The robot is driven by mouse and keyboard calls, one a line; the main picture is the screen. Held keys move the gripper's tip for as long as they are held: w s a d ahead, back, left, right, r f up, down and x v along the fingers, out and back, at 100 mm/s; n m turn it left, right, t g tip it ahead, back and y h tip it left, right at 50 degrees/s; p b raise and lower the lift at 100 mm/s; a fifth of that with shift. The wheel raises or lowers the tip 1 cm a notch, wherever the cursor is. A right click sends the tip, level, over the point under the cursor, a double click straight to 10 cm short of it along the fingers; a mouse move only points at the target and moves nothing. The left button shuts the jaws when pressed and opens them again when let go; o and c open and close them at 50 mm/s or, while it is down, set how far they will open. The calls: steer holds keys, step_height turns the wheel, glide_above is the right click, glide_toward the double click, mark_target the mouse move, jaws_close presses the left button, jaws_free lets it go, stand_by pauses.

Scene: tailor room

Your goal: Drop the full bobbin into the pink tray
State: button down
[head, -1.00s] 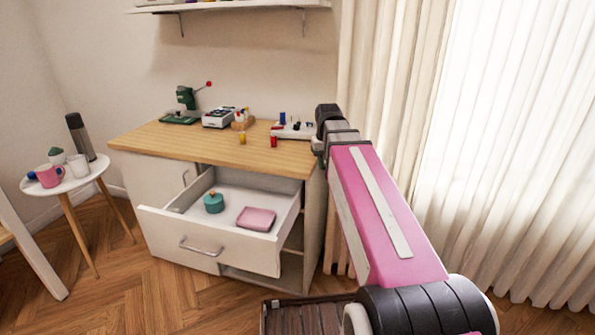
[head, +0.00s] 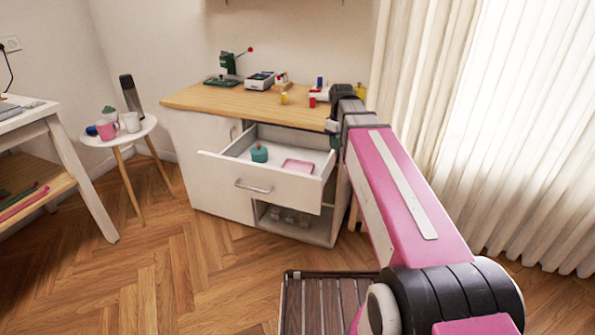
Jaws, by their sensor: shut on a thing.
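The pink tray (head: 298,166) lies flat in the open white drawer (head: 232,172) of the cabinet, to the right of a teal round pot (head: 259,153). Nothing shows in the tray at this size. My pink arm reaches from the lower right toward the cabinet's right end. Its far end bends down out of sight, and my gripper and anything in it are hidden. I cannot make out the full bobbin. A small yellow piece (head: 284,98) and a red piece (head: 312,101) stand on the worktop's front edge; I cannot tell what they are.
On the wooden worktop (head: 230,103) stand a green press (head: 222,75), a scale (head: 260,81) and small blocks. A round side table (head: 140,133) with mugs stands left, and a white-legged table (head: 82,180) at the far left. The floor before the drawer is clear.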

mark_target(301, 170)
steer(key=w+a+f+n, duration=0.2)
steer(key=a+n, duration=0.4)
steer(key=n, duration=0.2)
steer(key=w+a+f+n, duration=0.3)
steer(key=a+n, duration=0.4)
steer(key=n, duration=0.1)
steer(key=shift+n, duration=0.3)
steer(key=shift+s+f, duration=0.15)
steer(key=shift+f, duration=1.35)
steer(key=shift+s+f, duration=0.1)
steer(key=shift+f, duration=1.35)
steer(key=c, duration=0.9)
jaws_free()
steer(key=shift+r, duration=0.15)
step_height(301, 170, up, 11)
steer(key=shift+f, duration=0.2)
